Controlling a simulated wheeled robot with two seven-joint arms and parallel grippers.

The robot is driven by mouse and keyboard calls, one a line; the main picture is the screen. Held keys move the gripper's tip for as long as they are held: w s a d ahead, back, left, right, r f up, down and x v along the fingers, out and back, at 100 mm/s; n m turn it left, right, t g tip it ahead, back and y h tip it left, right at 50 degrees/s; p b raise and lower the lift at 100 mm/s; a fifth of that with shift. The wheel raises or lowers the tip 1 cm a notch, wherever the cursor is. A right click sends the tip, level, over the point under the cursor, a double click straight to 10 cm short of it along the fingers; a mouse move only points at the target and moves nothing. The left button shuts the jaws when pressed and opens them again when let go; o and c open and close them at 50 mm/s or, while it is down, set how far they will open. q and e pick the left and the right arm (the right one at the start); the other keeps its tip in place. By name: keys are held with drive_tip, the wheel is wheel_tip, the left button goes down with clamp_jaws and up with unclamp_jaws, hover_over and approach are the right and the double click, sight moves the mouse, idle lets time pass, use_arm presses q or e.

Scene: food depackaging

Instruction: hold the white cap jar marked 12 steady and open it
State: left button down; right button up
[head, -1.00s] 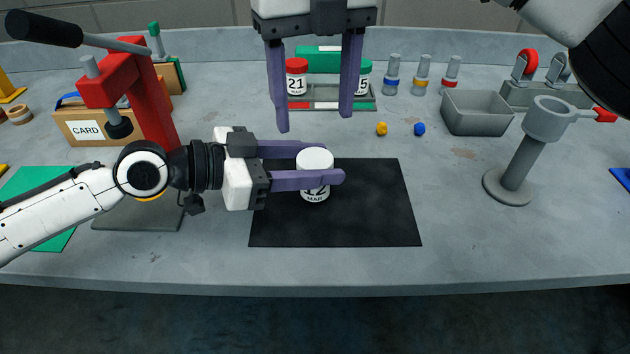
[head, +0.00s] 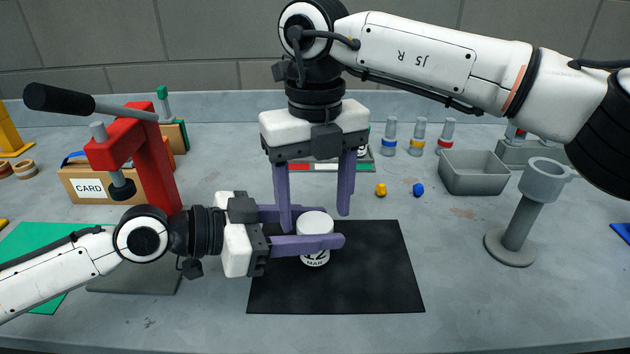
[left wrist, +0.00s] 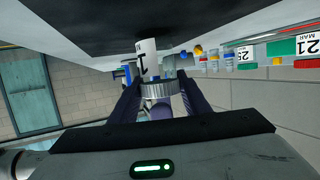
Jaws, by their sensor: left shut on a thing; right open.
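The white cap jar marked 12 (head: 315,256) stands upright on the black mat (head: 375,275), its label partly hidden by a finger. It also shows in the left wrist view (left wrist: 148,62). My left gripper (head: 318,228) comes in from the left and is shut on the jar, one finger in front and one behind. My right gripper (head: 314,212) points down from above, open and empty. Its fingertips are near the cap's height in the picture, apart on either side and seemingly somewhat behind it; the exact gap is unclear.
A red press (head: 150,155) and CARD box (head: 95,185) stand left. A rack (head: 325,165) is mostly hidden behind my right gripper. A grey bin (head: 473,173) and grey cup stand (head: 520,210) are right. Yellow (head: 381,190) and blue (head: 418,190) bits lie behind the mat.

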drive_tip(key=shift+f, duration=0.95)
drive_tip(key=shift+c, duration=0.5)
drive_tip(key=c, duration=1.1)
drive_tip(key=shift+o, duration=0.5)
drive_tip(key=shift+n, duration=1.8)
drive_tip(key=o, duration=1.2)
drive_tip(key=shift+c, duration=0.2)
drive_tip(key=shift+r, duration=0.15)
